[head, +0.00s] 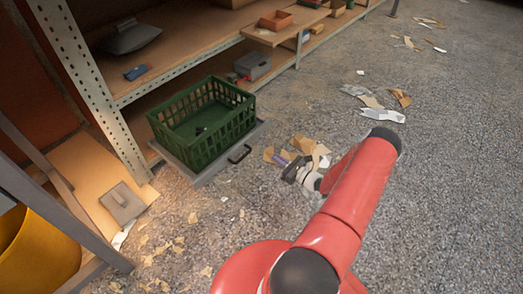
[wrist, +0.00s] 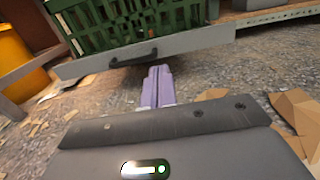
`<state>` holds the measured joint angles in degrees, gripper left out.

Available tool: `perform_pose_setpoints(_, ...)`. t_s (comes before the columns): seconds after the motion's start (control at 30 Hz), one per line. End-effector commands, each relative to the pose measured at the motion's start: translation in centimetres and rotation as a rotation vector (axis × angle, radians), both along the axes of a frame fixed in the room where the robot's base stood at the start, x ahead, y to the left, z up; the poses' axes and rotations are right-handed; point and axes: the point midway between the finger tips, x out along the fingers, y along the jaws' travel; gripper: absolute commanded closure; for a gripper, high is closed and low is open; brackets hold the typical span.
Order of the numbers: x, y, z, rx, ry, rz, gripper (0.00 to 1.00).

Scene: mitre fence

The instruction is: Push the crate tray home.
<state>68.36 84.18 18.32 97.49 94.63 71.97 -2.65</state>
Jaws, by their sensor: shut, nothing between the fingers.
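The green slatted crate (head: 203,128) sits on a grey pull-out tray (head: 207,176) that sticks out from the lower shelf. The tray's front has a dark handle (head: 239,153). In the wrist view the tray's grey front (wrist: 200,42) spans the upper part, with the handle (wrist: 133,54) left of centre and the crate (wrist: 125,20) above.
A yellow bin (head: 35,255) stands at lower left. Torn cardboard and paper (head: 375,105) litter the floor. Open floor lies to the right.

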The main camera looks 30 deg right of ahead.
Motion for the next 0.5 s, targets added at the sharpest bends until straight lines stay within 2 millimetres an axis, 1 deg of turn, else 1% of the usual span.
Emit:
perform_pose_setpoints(0.17,2.9,1.3,0.0,-0.001,-0.003,0.008,1.00)
perform_pose_setpoints(0.4,7.8,3.1,-0.1,-0.002,-0.002,0.009,1.00)
perform_pose_setpoints(0.5,9.5,3.7,0.0,-0.002,-0.001,0.008,1.00)
